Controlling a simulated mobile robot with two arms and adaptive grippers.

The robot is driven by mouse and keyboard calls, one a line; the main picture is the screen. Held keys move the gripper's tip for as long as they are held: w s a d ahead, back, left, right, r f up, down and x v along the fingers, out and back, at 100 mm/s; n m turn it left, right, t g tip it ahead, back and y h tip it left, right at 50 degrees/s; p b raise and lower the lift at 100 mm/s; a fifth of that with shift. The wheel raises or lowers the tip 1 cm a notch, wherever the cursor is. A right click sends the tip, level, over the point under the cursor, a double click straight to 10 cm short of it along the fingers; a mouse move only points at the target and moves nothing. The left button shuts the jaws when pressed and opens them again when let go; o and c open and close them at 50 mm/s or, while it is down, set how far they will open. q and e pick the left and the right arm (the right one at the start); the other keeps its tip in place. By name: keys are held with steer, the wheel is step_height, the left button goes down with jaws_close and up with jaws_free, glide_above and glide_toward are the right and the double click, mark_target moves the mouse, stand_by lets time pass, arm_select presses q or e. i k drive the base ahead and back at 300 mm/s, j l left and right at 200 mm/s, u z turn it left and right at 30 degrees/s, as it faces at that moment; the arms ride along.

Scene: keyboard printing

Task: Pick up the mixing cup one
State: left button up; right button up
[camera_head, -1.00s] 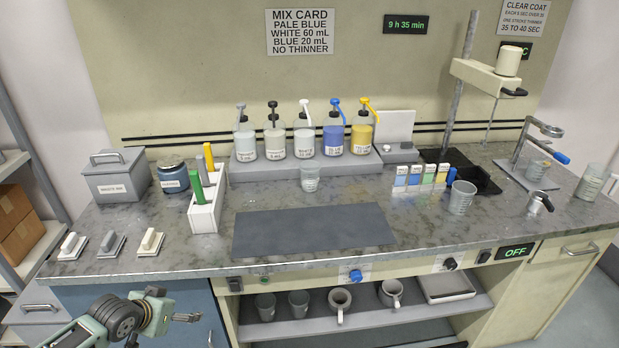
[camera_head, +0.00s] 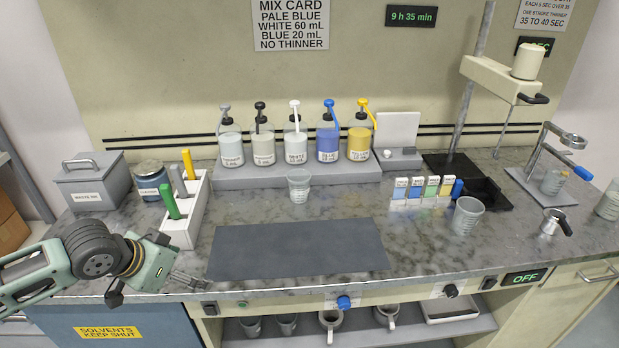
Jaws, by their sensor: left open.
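A clear graduated cup (camera_head: 298,187) stands upright on the counter in front of the white-pump bottle. A second, larger clear cup (camera_head: 467,216) stands upright farther right, near the black tray. I cannot tell from labels which one is mixing cup one. My left gripper (camera_head: 196,281) is open and empty at the counter's front left edge, by the left end of the dark mat. It is well apart from both cups, to their left and nearer me. Its fingers look thin and small here. My right gripper is not in view.
A dark flat mat (camera_head: 297,251) covers the front middle of the counter. A white holder (camera_head: 184,232) with coloured handles stands near my left gripper. Pump bottles stand on a grey riser (camera_head: 258,175) at the back. Colour cards (camera_head: 422,202) stand left of the larger cup.

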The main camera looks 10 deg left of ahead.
mark_target(299, 180)
steer(key=i+l, duration=0.25)
steer(key=i, duration=0.2)
steer(key=i+l, duration=0.25)
steer(key=i, duration=0.25)
steer(key=i+l, duration=0.25)
steer(key=i, duration=0.2)
